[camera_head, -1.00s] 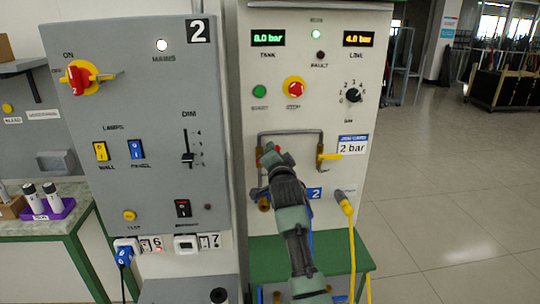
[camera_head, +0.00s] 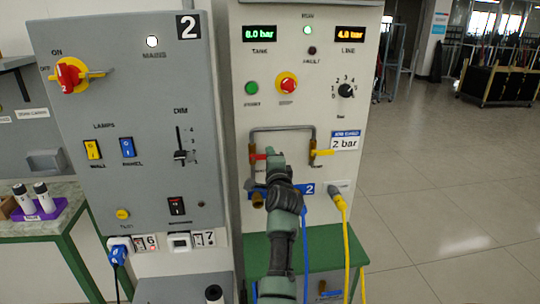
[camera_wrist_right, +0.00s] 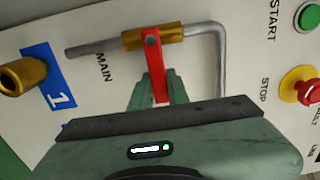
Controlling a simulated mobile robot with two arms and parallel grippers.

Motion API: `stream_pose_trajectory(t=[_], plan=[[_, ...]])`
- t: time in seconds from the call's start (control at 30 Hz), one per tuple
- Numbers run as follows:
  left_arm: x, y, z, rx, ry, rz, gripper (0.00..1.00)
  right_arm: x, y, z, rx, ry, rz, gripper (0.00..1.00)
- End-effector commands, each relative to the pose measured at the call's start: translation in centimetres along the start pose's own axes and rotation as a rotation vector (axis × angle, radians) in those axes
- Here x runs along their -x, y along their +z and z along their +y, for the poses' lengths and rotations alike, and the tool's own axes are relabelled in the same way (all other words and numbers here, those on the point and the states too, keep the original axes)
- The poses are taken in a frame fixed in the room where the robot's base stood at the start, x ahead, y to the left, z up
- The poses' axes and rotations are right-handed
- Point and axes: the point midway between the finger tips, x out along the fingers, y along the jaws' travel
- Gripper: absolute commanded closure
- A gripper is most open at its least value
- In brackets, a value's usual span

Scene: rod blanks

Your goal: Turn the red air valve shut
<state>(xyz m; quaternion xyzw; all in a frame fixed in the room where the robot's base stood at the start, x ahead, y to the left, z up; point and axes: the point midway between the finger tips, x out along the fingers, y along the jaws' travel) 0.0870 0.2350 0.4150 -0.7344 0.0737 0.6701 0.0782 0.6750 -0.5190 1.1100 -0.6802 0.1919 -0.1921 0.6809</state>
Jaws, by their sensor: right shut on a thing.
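The red air valve handle (camera_wrist_right: 155,65) sits on a brass body (camera_wrist_right: 150,38) on the grey pipe in the right wrist view. It lies across the pipe. In the head view a bit of the red handle (camera_head: 258,156) shows at the left pipe, beside my right gripper (camera_head: 272,155). My right gripper, also in the wrist view (camera_wrist_right: 157,86), is shut on the red handle; its wrist hides part of the fingers. My left gripper is not in view.
A yellow valve handle (camera_head: 322,153) is on the right pipe. The red stop button (camera_head: 287,83) and green start button (camera_head: 251,88) are above. A yellow cable (camera_head: 345,215) and a blue cable (camera_head: 304,240) hang below. A grey switch panel (camera_head: 125,190) stands to the left.

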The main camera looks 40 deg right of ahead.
Motion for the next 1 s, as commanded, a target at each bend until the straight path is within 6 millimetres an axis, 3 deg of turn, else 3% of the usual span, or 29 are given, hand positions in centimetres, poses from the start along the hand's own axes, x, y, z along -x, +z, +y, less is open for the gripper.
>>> stream_pose_trajectory(t=[0.47, 0.5, 0.57, 1.0], plan=[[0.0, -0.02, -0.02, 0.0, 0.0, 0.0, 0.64, 0.01, 0.01, 0.37, -0.017, 0.005, -0.001, 1.0], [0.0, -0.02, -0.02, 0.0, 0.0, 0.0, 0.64, 0.01, 0.01, 0.37, -0.017, 0.005, -0.001, 0.78], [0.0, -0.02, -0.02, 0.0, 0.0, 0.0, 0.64, 0.01, 0.0, 0.36, -0.016, 0.005, -0.001, 0.62], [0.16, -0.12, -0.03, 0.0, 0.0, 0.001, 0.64, -0.03, 0.09, 0.1, -0.014, 0.001, -0.001, 0.62]])
